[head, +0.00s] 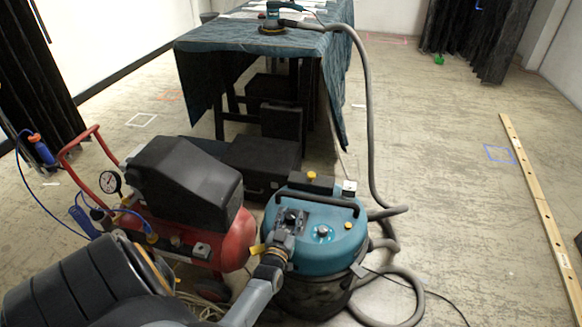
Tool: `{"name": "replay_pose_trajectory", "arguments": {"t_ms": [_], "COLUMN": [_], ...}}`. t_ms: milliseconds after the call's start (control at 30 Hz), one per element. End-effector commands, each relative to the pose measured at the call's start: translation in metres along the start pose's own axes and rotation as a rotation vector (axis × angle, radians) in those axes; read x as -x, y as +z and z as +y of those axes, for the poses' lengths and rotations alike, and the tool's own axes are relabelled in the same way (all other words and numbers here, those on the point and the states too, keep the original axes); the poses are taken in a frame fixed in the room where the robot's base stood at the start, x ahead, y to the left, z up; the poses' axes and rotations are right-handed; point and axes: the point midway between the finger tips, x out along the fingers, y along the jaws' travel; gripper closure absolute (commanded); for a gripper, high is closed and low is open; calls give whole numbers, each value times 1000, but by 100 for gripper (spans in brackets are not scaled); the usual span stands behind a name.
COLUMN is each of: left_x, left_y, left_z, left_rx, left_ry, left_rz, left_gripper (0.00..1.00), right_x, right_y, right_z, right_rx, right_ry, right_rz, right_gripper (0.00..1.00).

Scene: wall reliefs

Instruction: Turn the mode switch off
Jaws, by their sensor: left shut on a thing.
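A blue and black shop vacuum (334,257) stands on the floor in the lower middle of the head view. On its top is a dark control panel with a black knob, the mode switch (291,216). My left gripper (287,228) reaches up from below and is shut on the mode switch, its fingers partly covering the knob and panel. The knob's exact angle and markings are too small to read. My right gripper is not in view.
A red compressor (236,240) with a black cover and gauge stands just left of the vacuum. A grey hose (369,120) runs up to a sander (271,18) on the cloth-covered table (200,75). The floor to the right is mostly clear, with a wooden beam (540,205).

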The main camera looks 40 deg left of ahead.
Motion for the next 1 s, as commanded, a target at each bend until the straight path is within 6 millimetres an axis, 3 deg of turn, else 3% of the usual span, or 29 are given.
{"name": "replay_pose_trajectory", "arguments": {"t_ms": [367,400,500,533,833,1000], "left_x": [1,1,1,1,1,19], "left_y": [2,2,1,1,0,2], "left_z": [1,1,0,0,0,0], "left_rx": [0,0,0,0,0,1], "left_ry": [-2,-2,-2,-2,-3,-3], "left_rz": [-3,-3,-2,-2,0,-2], "left_gripper": [96,63,43,40,40,40], "right_x": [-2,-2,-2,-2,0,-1], "right_y": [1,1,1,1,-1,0], "right_z": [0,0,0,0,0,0], "right_rx": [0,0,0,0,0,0], "right_ry": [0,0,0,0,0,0], "right_rz": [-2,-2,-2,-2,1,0], "right_gripper": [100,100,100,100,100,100]}}
